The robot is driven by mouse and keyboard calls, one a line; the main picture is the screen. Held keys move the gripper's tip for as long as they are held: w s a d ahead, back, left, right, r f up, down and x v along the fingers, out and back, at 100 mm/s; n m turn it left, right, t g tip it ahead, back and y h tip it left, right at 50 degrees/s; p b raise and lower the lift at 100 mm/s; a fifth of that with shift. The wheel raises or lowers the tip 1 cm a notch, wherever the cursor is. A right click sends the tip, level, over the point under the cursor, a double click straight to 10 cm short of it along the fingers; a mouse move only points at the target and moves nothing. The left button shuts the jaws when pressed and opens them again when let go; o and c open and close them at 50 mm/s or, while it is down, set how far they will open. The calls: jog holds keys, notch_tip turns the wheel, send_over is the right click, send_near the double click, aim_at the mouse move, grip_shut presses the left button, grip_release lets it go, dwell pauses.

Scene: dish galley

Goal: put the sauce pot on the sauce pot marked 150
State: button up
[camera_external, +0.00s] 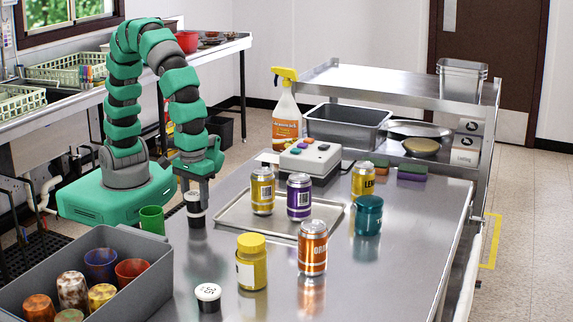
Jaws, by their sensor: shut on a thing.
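My gripper (195,194) points straight down near the left edge of the steel table. It is shut on a small black sauce pot (196,221) with a white lid. I cannot tell whether this pot touches the tabletop or hangs just above it. A second sauce pot (208,303), black with a white lid, stands upright nearer the camera. Dark marking shows on its lid, too small to read surely. The two pots are apart.
A grey bin (151,279) of several cups stands front left, with a green cup (152,219) behind it. A yellow-lidded jar (251,267) and orange can (312,254) stand to the right. A tray (232,222) holds cans. Bare tabletop surrounds the second pot.

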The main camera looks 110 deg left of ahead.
jog(key=shift+f, duration=0.1)
jog(key=o, duration=1)
notch_tip(320, 180, up, 12)
jog(key=shift+r+p, duration=0.15)
jog(key=shift+p, duration=0.2)
notch_tip(320, 180, up, 12)
jog(key=m+t+h, duration=0.1)
jog(key=m+t, duration=0.4)
send_over(195, 194)
jog(key=w+a, duration=0.6)
jog(key=s+a+r+m+t, duration=0.1)
jog(key=a+r+m+t, duration=0.2)
jog(key=r, duration=0.6)
jog(key=s+a+r+m+t, duration=0.1)
jog(key=a+r+m+t, duration=0.3)
jog(key=r, duration=0.6)
jog(key=a+r+m+t+y, duration=0.1)
jog(key=a+r+m+t, duration=0.2)
jog(key=a+r, duration=0.3)
jog(key=shift+s+r+m, duration=0.2)
jog(key=shift+r, duration=0.8)
jog(key=shift+s+r+m, duration=0.2)
jog(key=shift+r, duration=0.8)
